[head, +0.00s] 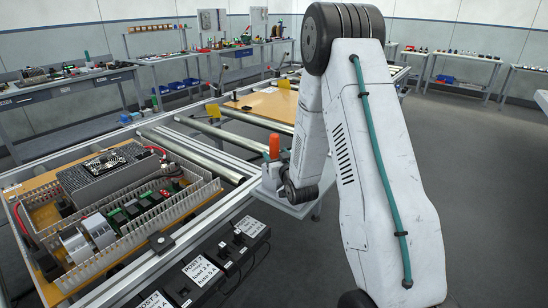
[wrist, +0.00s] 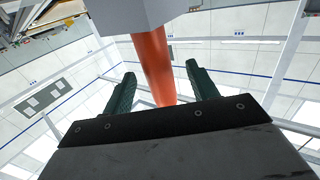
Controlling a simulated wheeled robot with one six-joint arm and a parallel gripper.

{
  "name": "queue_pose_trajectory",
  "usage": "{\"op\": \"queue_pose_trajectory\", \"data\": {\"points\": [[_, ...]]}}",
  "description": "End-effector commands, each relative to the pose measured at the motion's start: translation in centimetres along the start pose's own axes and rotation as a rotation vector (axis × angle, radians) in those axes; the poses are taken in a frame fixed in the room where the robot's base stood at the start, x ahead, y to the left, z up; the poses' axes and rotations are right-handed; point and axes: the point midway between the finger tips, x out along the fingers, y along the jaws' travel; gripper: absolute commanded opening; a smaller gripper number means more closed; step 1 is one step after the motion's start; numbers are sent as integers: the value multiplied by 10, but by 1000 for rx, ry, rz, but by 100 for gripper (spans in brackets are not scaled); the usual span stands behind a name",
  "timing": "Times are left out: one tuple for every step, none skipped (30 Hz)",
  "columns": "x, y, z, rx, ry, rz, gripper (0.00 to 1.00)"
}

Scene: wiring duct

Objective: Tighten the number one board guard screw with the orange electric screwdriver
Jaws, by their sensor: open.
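The orange electric screwdriver (head: 274,146) stands upright in a pale grey holder (head: 268,174) beside the conveyor frame. In the wrist view, the orange screwdriver body (wrist: 152,60) extends from a grey block (wrist: 130,12). My gripper (wrist: 160,72) is open, with its green fingers on either side of the orange body. I see no clear grip on it. The wired board assembly (head: 32,216) lies at the left. The number one guard screw is too small to pick out.
Metal rollers (head: 195,155) and a wooden board (head: 265,105) lie beyond the assembly. Workbenches stand along the walls. The floor at right is open.

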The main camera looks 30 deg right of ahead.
Motion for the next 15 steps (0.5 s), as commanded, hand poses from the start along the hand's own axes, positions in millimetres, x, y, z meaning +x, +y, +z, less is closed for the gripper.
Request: {"op": "queue_pose_trajectory", "data": {"points": [[6, 0, 0, 0, -1, 0, 58], [10, 1, 0, 0, 0, 0, 58], [16, 2, 0, 0, 1, 0, 58], [21, 2, 0, 0, 0, 0, 58], [26, 3, 0, 0, 1, 0, 58], [32, 3, 0, 0, 1, 0, 58], [36, 3, 0, -1, 0, -1, 58], [40, 3, 0, 0, -1, -1, 58], [44, 3, 0, 0, -1, -1, 58], [46, 3, 0, 0, 0, -1, 58], [48, 3, 0, 0, -1, 0, 58], [50, 3, 0, 0, -2, 0, 58], [50, 3, 0, 0, -2, 0, 58], [50, 3, 0, 0, -2, 0, 58], [50, 3, 0, 0, -2, 0, 58]]}}
